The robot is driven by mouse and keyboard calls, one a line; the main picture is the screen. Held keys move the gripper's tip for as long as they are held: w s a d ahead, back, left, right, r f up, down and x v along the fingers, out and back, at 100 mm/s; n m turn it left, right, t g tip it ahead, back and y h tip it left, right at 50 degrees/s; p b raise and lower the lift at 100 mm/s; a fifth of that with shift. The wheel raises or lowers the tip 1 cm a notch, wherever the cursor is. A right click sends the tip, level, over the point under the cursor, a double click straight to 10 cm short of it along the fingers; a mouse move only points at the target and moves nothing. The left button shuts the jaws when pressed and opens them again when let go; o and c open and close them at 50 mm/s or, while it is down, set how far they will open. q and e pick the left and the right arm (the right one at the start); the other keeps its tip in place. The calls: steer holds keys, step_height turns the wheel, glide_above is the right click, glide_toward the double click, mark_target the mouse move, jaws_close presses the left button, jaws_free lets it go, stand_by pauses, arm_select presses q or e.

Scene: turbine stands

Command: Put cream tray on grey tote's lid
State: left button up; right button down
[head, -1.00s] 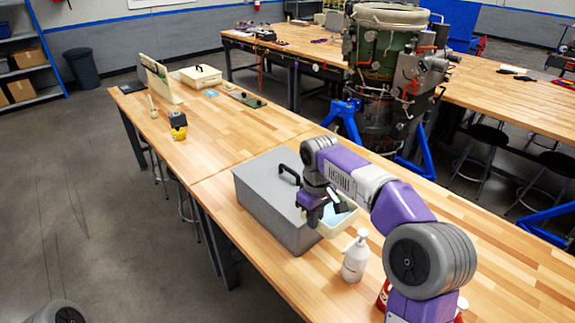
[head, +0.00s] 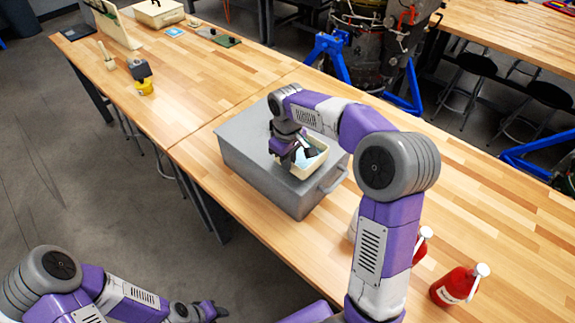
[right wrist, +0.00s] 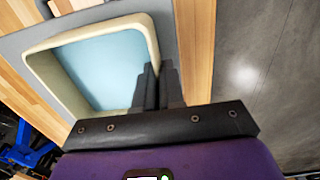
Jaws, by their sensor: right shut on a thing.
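The cream tray (head: 318,165), with a light blue inside, is over the right part of the grey tote's lid (head: 245,128). My right gripper (head: 303,157) is shut on the tray's wall. In the right wrist view its fingers (right wrist: 158,75) pinch the near right corner area of the cream tray (right wrist: 45,75), and grey lid (right wrist: 165,35) shows around the tray. I cannot tell whether the tray touches the lid. The grey tote (head: 265,185) stands closed on the wooden table. My left gripper (head: 208,309) is low at the bottom edge, away from the table; its jaw state is unclear.
Red bottles (head: 458,286) with white tops stand on the table right of the tote, one partly behind my right arm. A yellow and dark object (head: 143,80) and a cream box (head: 158,12) lie farther left. The table (head: 200,100) between is clear.

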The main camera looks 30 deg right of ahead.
step_height(320, 180, down, 3)
steer(key=shift+r, duration=0.1)
steer(key=shift+f, duration=0.25)
steer(key=c, duration=1.2)
jaws_free()
steer(key=shift+c, duration=0.2)
steer(key=shift+r, duration=0.1)
steer(key=shift+r, duration=0.5)
step_height(320, 180, up, 11)
steer(key=shift+r+p, duration=0.2)
steer(key=shift+p, duration=0.4)
